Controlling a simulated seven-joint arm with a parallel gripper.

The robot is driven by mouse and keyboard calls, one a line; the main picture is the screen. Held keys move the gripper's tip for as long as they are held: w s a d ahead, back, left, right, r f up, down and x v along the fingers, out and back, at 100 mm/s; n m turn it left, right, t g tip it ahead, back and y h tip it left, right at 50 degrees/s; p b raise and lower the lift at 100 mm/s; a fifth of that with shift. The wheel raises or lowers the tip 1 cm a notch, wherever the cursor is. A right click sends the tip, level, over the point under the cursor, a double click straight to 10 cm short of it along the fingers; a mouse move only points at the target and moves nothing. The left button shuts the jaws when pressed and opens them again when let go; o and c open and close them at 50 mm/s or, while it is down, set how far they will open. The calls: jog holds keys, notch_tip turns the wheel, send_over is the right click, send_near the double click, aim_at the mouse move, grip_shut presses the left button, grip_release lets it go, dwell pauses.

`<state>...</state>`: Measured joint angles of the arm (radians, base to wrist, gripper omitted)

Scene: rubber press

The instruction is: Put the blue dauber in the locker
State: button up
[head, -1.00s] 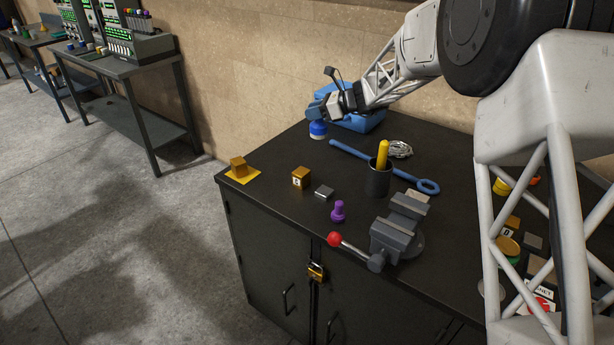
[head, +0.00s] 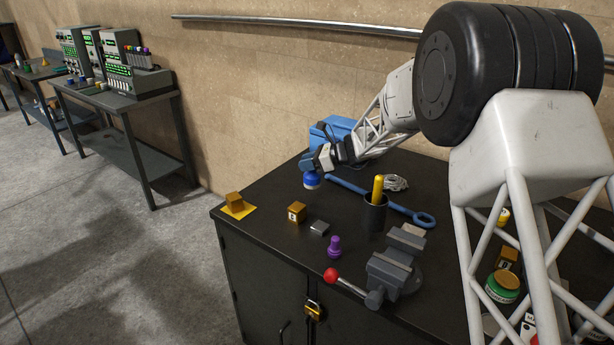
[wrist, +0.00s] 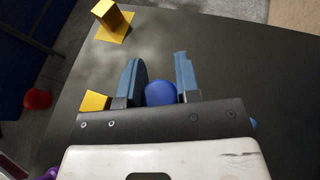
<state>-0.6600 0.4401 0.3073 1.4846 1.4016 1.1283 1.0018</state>
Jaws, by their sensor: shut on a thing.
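The blue dauber (head: 312,181) has a blue body with a pale band. It hangs under my gripper (head: 315,165), at the far left part of the black bench top. In the wrist view, the dauber's round blue top (wrist: 160,93) sits between the two blue fingers of my gripper (wrist: 160,80), which is shut on it. Whether its base touches the bench is hard to tell. A dark cabinet (head: 255,290) with doors forms the bench's front. A brass padlock (head: 314,310) hangs at its door edge. I cannot tell if this cabinet is the locker.
A blue box (head: 328,133) stands behind my gripper. A blue wrench (head: 395,208), a dark cup (head: 375,213) with a yellow stick, a purple knob-shaped piece (head: 334,247) and a grey vise (head: 393,270) stand nearby.

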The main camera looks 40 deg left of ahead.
aim_at(307, 174)
jog(key=shift+f, duration=0.25)
jog(key=shift+f, duration=1.9)
jog(key=shift+f, duration=0.15)
jog(key=o, duration=1)
jog(key=v, duration=1.2)
